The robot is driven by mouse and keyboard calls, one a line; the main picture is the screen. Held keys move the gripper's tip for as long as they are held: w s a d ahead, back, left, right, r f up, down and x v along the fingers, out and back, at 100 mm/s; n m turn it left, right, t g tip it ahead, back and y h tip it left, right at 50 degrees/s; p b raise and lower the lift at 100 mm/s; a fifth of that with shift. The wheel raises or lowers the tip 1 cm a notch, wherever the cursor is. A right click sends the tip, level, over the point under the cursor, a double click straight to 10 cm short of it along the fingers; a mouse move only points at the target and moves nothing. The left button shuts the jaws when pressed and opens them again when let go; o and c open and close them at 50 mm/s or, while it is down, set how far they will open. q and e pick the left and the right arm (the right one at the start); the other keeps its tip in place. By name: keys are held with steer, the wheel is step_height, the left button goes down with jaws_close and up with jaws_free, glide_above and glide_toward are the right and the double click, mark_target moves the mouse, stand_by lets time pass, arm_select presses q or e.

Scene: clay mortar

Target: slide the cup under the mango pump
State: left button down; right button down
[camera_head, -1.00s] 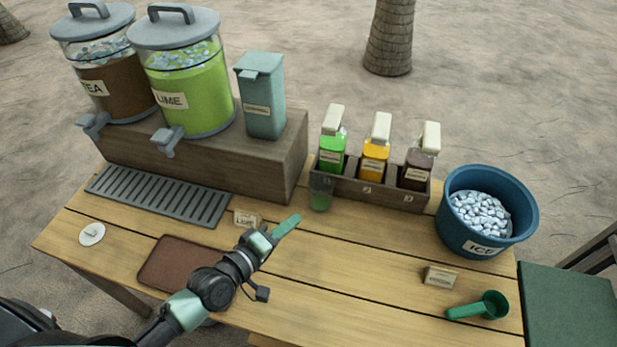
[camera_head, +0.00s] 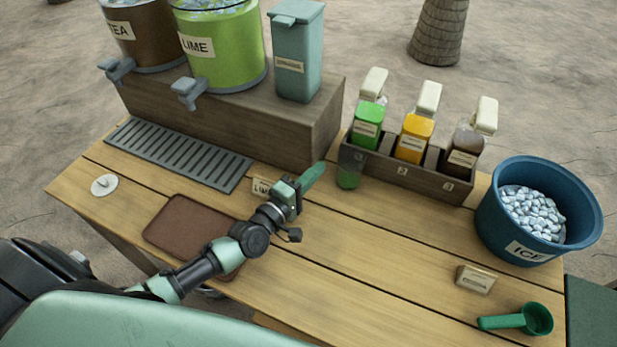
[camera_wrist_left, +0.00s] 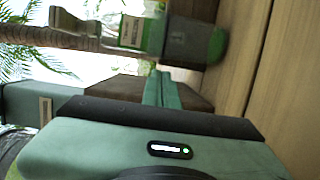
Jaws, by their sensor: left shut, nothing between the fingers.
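A clear cup with a green bottom (camera_head: 349,168) stands on the table in front of the green pump bottle (camera_head: 367,122), at slot 1 of the wooden rack. The mango pump is the orange bottle with a cream head (camera_head: 414,140) in slot 2, to the right of the cup. My left gripper (camera_head: 314,174) is shut and empty, just left of the cup, with a small gap between them. In the left wrist view the shut fingers (camera_wrist_left: 161,90) point towards the cup (camera_wrist_left: 195,42), which looks sideways there. My right gripper is not in view.
The wooden rack (camera_head: 425,181) also holds a dark brown pump bottle (camera_head: 464,150). A small label block (camera_head: 263,186) is by my left gripper. A blue ice bucket (camera_head: 490,225), tag (camera_head: 475,279) and green scoop (camera_head: 535,319) stand right.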

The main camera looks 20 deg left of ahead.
arm_select(q)
steer(key=x, duration=0.5)
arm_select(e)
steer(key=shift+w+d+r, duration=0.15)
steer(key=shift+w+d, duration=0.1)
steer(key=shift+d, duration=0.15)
arm_select(q)
steer(key=shift+d, duration=0.35)
steer(key=d+p, duration=0.1)
steer(key=d, duration=0.5)
steer(key=d+p, duration=0.1)
steer(key=d, duration=0.4)
steer(key=shift+s+d, duration=0.2)
steer(key=shift+d, duration=0.55)
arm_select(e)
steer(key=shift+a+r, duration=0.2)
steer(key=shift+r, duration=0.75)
arm_select(q)
steer(key=shift+s+f, duration=0.1)
